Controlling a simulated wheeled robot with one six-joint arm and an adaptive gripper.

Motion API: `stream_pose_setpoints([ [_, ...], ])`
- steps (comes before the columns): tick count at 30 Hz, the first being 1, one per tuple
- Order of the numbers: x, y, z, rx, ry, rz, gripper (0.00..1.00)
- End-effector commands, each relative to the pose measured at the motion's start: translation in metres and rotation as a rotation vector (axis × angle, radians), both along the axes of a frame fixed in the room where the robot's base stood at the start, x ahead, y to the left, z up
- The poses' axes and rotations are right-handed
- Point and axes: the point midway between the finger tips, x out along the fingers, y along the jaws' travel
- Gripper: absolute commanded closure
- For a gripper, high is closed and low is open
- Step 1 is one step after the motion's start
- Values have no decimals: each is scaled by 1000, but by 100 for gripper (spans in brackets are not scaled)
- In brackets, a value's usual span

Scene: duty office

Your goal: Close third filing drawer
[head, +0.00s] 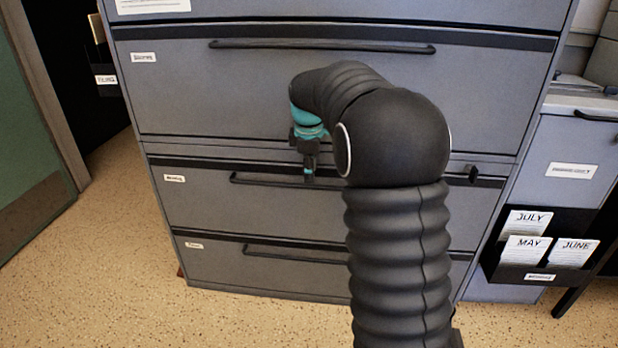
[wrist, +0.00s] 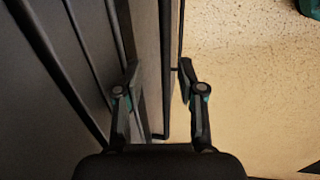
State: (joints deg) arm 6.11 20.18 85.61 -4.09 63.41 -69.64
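The grey filing cabinet (head: 330,95) stands in front of me, its drawers stacked with long dark handles. The third filing drawer (head: 215,205), second from the bottom in the head view, has a small label and a dark handle (head: 260,181). It looks at most slightly out; how far I cannot tell. My gripper (head: 309,172) points down in front of this drawer near its handle. In the wrist view my gripper (wrist: 158,70) has its fingers apart, with a drawer front or handle edge (wrist: 168,110) showing between them. Whether they touch it is unclear. My arm hides the drawer's right part.
The bottom drawer (head: 215,262) looks flush. At right stand a grey cabinet (head: 565,150) and a black rack (head: 500,270) with month cards. A green door panel (head: 30,150) is at left. The speckled floor (head: 120,300) in front is clear.

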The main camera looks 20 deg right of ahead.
Motion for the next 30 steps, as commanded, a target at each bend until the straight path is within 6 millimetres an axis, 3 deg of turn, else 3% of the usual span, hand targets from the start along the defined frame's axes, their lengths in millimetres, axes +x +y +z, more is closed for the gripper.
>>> stream_pose_setpoints([
  [6,-6,5,44,0,-4,2,61],
  [12,-10,8,71,0,-2,3,61],
  [18,-12,9,80,0,-2,3,61],
  [30,-12,9,81,0,-1,2,61],
])
